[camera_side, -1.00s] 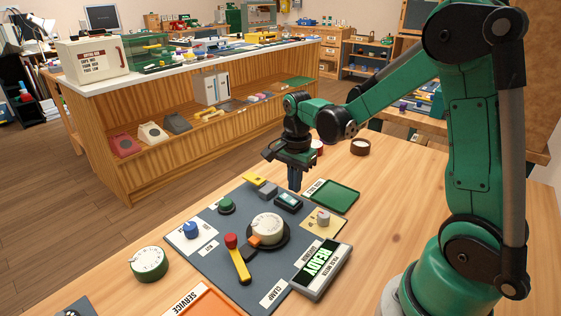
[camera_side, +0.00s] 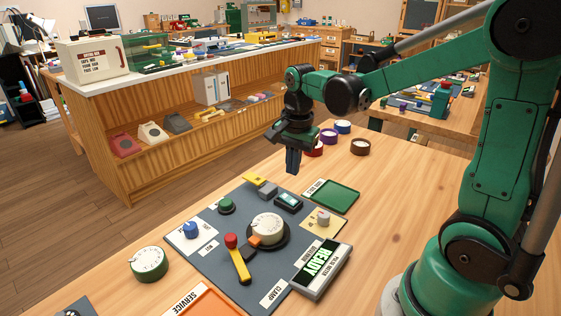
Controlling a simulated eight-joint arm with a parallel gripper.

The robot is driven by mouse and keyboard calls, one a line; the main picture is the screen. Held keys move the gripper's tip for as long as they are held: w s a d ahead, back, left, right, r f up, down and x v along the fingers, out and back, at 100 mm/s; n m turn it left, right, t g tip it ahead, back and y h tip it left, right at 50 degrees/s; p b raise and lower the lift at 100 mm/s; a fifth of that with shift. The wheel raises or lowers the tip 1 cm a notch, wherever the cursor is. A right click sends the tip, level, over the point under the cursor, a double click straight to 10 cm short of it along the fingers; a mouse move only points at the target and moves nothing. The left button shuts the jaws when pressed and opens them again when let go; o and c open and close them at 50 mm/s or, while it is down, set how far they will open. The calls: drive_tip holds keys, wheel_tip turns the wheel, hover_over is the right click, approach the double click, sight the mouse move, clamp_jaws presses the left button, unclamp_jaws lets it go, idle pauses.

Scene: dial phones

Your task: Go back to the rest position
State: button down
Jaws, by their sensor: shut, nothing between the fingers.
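My gripper (camera_side: 292,168) hangs above the far end of the grey mat, pointing down. Its fingers are together with nothing between them, and it touches nothing. Below it on the mat (camera_side: 225,262) are a cream dial (camera_side: 268,229) on a dark base with an orange piece at its side, and a clamp lever (camera_side: 240,264) with a yellow arm and red knob. A green knob (camera_side: 226,204) and a blue knob (camera_side: 191,229) stand at the left. A display (camera_side: 322,268) reading READY lies at the right.
A green tray (camera_side: 332,196) lies right of the mat and an orange tray (camera_side: 212,303) at the front. A loose green-rimmed dial (camera_side: 149,263) sits at the left. Several round dials, one brown (camera_side: 360,148), stand at the table's far end. The wooden table's right side is clear.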

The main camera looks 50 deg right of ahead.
drive_tip(key=s+a+r+n+t, duration=0.1)
drive_tip(key=s+a+n+t, duration=0.1)
drive_tip(key=n, duration=0.6)
drive_tip(key=s+a+r+n+t, duration=0.2)
drive_tip(key=a+n+t, duration=0.2)
drive_tip(key=a+n, duration=0.2)
drive_tip(key=shift+s+n, duration=0.3)
drive_tip(key=shift+n, duration=0.6)
drive_tip(key=shift+a+r, duration=0.1)
